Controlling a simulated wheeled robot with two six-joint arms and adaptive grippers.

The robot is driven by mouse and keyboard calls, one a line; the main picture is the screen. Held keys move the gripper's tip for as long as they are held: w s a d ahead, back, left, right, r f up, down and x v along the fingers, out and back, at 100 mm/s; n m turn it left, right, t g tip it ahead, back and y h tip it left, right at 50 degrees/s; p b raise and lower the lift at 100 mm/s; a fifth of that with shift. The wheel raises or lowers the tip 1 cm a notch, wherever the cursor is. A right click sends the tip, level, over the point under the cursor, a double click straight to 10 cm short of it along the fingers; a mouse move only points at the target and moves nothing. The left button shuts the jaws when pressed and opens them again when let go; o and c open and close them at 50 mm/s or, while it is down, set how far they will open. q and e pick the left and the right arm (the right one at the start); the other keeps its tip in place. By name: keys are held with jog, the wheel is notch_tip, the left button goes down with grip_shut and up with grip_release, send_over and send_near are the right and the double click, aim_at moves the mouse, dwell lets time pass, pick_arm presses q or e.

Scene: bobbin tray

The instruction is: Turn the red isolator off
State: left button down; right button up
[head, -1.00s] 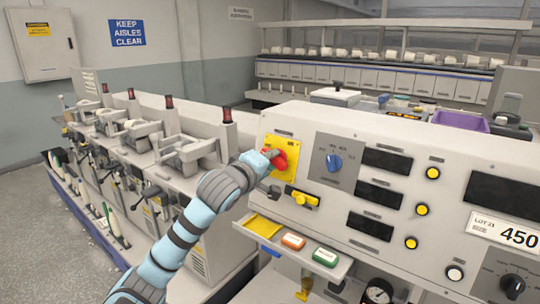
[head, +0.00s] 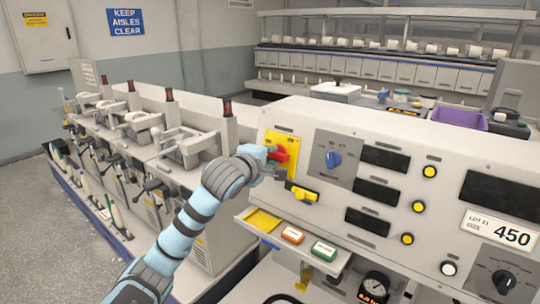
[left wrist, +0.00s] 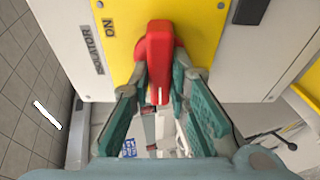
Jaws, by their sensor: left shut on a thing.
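The red isolator handle (head: 279,155) sits on a yellow plate (head: 291,145) at the left end of the sloping grey panel. In the left wrist view the red handle (left wrist: 158,62) points along the picture's vertical, with the "ON" mark (left wrist: 109,27) and the word "ISOLATOR" to its left on the plate's side. My left gripper (head: 271,156) is at the handle; in the left wrist view its two green-padded fingers (left wrist: 159,85) are closed on either side of it. In the head view the gripper partly hides the handle. My right gripper is not in view.
A yellow lever (head: 302,191) sits just below the isolator. A blue knob (head: 333,159) is to its right. A small shelf (head: 283,257) with orange and green blocks juts out below. The aisle floor (head: 40,230) at the left is clear.

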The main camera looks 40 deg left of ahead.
pick_arm(q)
jog(key=c, duration=1.5)
grip_release()
jog(key=v, duration=0.7)
jog(key=shift+s, duration=0.35)
jog(key=shift+w, duration=0.15)
